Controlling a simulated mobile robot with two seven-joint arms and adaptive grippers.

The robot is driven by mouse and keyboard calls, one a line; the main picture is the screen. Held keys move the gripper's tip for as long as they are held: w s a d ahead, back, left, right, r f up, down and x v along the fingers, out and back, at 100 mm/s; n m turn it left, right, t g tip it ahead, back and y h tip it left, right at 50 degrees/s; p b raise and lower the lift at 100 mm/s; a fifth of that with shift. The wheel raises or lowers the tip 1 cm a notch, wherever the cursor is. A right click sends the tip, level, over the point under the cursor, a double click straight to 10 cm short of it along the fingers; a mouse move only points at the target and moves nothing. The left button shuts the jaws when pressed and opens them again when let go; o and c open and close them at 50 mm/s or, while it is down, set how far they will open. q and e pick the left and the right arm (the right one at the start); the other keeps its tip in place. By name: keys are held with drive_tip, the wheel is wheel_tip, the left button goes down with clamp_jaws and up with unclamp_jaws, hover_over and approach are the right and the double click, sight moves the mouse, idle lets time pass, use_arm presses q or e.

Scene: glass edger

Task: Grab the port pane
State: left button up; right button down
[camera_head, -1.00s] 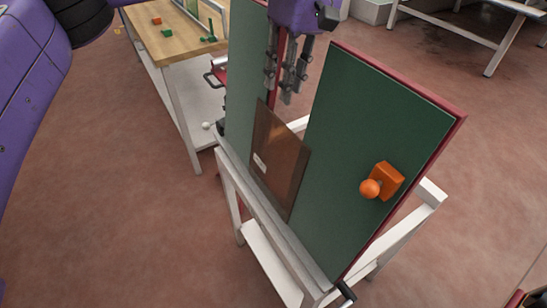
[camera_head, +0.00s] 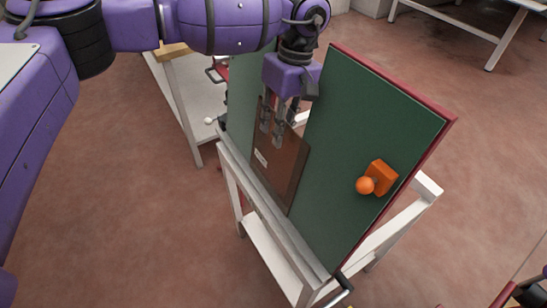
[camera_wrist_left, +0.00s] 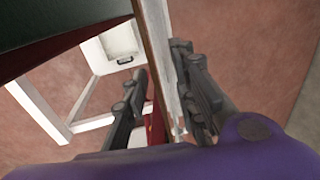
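The port pane is a brown, see-through sheet (camera_head: 288,172) with a small white label. It stands tilted on the white-framed machine, between two dark green panels. My left gripper (camera_head: 273,130) comes down from above at the pane's upper edge. In the left wrist view the pane (camera_wrist_left: 156,50) shows nearly edge-on, running between the two fingers of the left gripper (camera_wrist_left: 165,105). The fingers are apart, with a clear gap on the left side; the right finger is close to the pane, and I cannot tell if it touches.
A large green panel (camera_head: 370,130) with a red edge and an orange knob (camera_head: 366,185) stands right of the pane. Another green panel (camera_head: 240,95) stands left. A white frame (camera_head: 262,245) carries them. A wooden-topped table (camera_head: 172,52) is behind left. Floor is open at left.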

use_arm(q)
clamp_jaws()
use_arm(e)
drive_tip(key=shift+s+f, duration=0.1)
drive_tip(key=shift+s, duration=0.2)
use_arm(q)
drive_tip(key=shift+r, duration=0.15)
